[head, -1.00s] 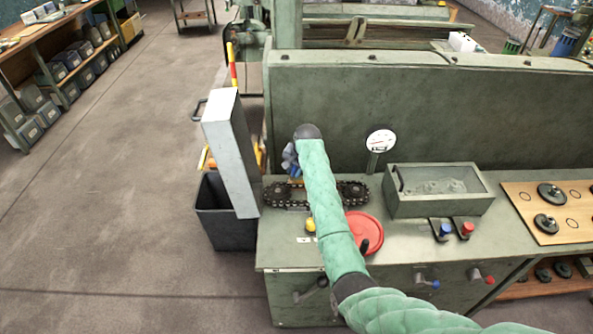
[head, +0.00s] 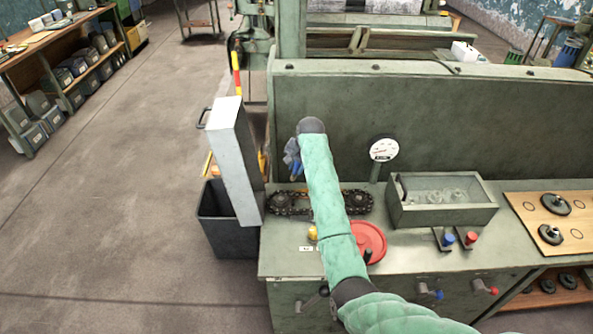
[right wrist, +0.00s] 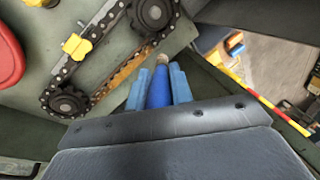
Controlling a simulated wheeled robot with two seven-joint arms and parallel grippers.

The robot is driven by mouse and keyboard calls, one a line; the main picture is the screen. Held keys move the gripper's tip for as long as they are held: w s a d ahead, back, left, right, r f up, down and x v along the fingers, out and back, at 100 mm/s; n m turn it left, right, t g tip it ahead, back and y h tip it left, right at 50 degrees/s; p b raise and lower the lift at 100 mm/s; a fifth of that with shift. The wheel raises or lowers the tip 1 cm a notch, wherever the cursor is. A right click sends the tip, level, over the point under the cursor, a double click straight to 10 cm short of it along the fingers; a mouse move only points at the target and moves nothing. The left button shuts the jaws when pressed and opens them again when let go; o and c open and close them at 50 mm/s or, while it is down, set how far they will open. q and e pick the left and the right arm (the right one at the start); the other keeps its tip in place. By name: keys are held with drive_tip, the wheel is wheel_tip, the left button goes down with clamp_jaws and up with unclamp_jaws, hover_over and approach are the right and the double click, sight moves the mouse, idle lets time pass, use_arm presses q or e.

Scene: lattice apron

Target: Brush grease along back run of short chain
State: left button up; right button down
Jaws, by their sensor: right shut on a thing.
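The short chain (head: 288,203) loops around two dark sprockets on the green bench top. It also shows in the right wrist view (right wrist: 109,32), where its back run (right wrist: 122,74) looks orange-brown. My right gripper (head: 292,158) is behind the chain and above the bench, partly hidden by my arm. In the right wrist view its blue fingers (right wrist: 159,90) are shut on a blue-handled brush (right wrist: 158,86). The brush tip is close to the back run, near the larger sprocket; I cannot tell whether they touch. My left gripper is out of view.
A yellow piece (right wrist: 76,46) sits at the chain's front run. A red handwheel (head: 368,242), a dial gauge (head: 383,149) and a glass-topped box (head: 442,203) stand to the right. A tall metal panel (head: 236,160) and a dark bin (head: 226,235) are left. A high green wall rises behind.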

drive_tip(key=shift+r, duration=0.1)
drive_tip(key=shift+r, duration=1.45)
drive_tip(key=shift+f, duration=0.1)
drive_tip(key=shift+x, duration=0.95)
drive_tip(key=shift+d, duration=0.1)
drive_tip(key=shift+s+d+f+b, duration=0.1)
drive_tip(key=shift+f+b, duration=0.1)
drive_tip(key=shift+f, duration=1.15)
drive_tip(key=shift+s+d+f+b, duration=0.1)
drive_tip(key=shift+f+b, duration=0.05)
drive_tip(key=shift+f, duration=1.2)
drive_tip(key=shift+f, duration=0.55)
